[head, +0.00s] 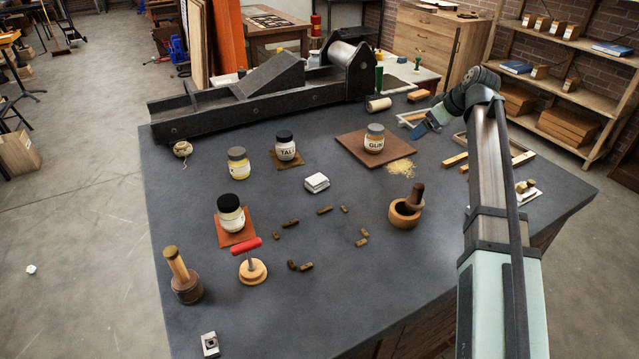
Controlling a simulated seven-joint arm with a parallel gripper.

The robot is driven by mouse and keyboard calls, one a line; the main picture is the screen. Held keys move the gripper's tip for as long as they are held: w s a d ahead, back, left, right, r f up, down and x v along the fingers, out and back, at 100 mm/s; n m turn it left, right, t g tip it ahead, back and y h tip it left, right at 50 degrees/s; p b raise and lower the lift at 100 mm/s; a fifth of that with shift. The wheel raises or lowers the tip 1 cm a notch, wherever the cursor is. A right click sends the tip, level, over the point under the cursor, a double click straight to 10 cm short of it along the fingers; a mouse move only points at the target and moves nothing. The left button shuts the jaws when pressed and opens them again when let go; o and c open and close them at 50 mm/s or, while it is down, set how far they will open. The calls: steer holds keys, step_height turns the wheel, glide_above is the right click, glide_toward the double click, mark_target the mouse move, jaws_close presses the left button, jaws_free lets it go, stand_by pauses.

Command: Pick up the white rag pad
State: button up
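The white rag pad (316,182) looks like a small, folded, block-like white pad. It lies flat near the middle of the dark grey table (290,300), with clear space around it. My gripper (420,131) is at the end of my arm, above the right part of the table. It is up and to the right of the pad in the picture, well apart from it. The gripper is small and seen at an angle, so its finger gap is unclear. I see nothing held in it.
A jar marked GLUE (375,141) stands on a brown board (353,150) between pad and gripper. A TALC jar (286,147) and a yellowish jar (239,164) stand left. A mortar with pestle (406,212) is right. Cork-like pieces (324,210) lie nearby. A press (260,95) fills the back.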

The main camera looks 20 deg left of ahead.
steer(key=s+a+n+g, duration=0.1)
steer(key=s+a, duration=0.2)
steer(key=a, duration=0.4)
steer(key=s+a+g, duration=0.2)
steer(key=s+a, duration=0.2)
steer(key=a, duration=0.3)
steer(key=m+g+h, duration=0.1)
steer(key=h, duration=0.3)
glide_toward(317, 179)
steer(key=shift+w+a+f, duration=0.1)
steer(key=shift+a+f, duration=0.05)
steer(key=shift+f, duration=1.3)
steer(key=shift+w+a+f, duration=0.1)
steer(key=shift+a+f, duration=0.05)
steer(key=shift+f, duration=1.3)
steer(key=shift+w+a+f, duration=0.1)
steer(key=shift+a+f, duration=0.05)
steer(key=shift+f, duration=1.3)
steer(key=shift+c, duration=0.3)
steer(key=c, duration=1.1)
